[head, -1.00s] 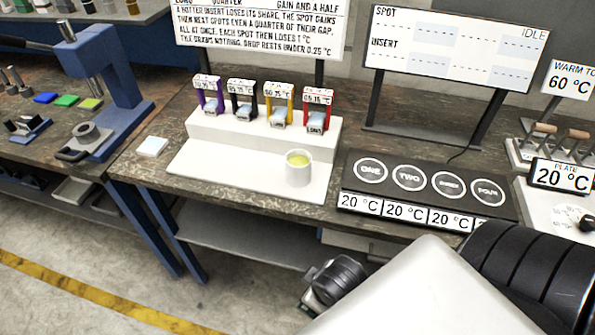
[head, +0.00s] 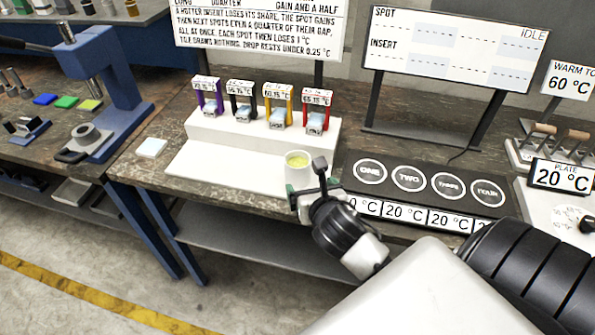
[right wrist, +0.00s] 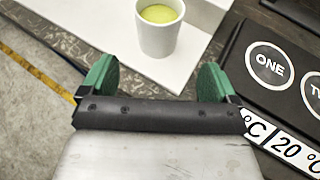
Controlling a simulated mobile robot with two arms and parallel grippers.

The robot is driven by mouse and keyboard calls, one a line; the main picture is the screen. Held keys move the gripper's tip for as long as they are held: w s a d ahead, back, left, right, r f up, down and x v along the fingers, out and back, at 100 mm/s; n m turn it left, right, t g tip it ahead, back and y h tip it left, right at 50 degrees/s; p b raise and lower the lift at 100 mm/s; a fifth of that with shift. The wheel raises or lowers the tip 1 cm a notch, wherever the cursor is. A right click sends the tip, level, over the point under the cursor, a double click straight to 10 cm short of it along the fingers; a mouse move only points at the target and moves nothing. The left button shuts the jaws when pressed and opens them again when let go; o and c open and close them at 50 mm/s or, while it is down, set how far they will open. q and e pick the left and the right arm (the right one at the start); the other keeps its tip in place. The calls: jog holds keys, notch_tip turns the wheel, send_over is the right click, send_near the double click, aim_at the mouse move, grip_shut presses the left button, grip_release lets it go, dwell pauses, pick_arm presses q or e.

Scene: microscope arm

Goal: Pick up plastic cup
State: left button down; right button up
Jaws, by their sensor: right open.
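The plastic cup (head: 297,163) is white with yellow-green liquid in it. It stands upright on the front right of the white stepped stand (head: 215,170). It also shows in the right wrist view (right wrist: 158,38), just beyond the fingertips. My right gripper (head: 306,188) is at the front side of the cup, and it hides the cup's lower part in the head view. In the right wrist view its green-padded fingers (right wrist: 155,80) are spread apart with nothing between them. The cup looks slightly beyond them. My left gripper is not in view.
Several colored holders with temperature tags (head: 277,105) stand on the stand's upper step behind the cup. A black tile with numbered spots (head: 400,200) lies close to the right. A blue press (head: 110,90) is at left, and a small white square (head: 152,147) lies on the table.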

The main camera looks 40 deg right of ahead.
aim_at(301, 177)
jog(key=shift+w+d, duration=0.2)
jog(key=shift+w, duration=0.2)
jog(key=w, duration=0.1)
jog(key=w+f, duration=0.1)
jog(key=w+d, duration=0.1)
jog(key=shift+w+d+f+n, duration=0.1)
jog(key=shift+w+f+n, duration=0.1)
jog(key=shift+f+n, duration=0.1)
jog(key=shift+a+f+p+x, duration=0.1)
jog(key=shift+f+p+x, duration=0.05)
jog(key=shift+x, duration=0.9)
jog(key=shift+a+f+p+x, duration=0.1)
jog(key=shift+f+p+x, duration=0.05)
jog(key=shift+x, duration=0.9)
jog(key=shift+a+f+p+x, duration=0.1)
jog(key=shift+f+p+x, duration=0.05)
jog(key=shift+x, duration=0.9)
jog(key=shift+s, duration=0.2)
jog(key=c, duration=1)
jog(key=shift+r, duration=0.15)
jog(key=shift+c, duration=0.2)
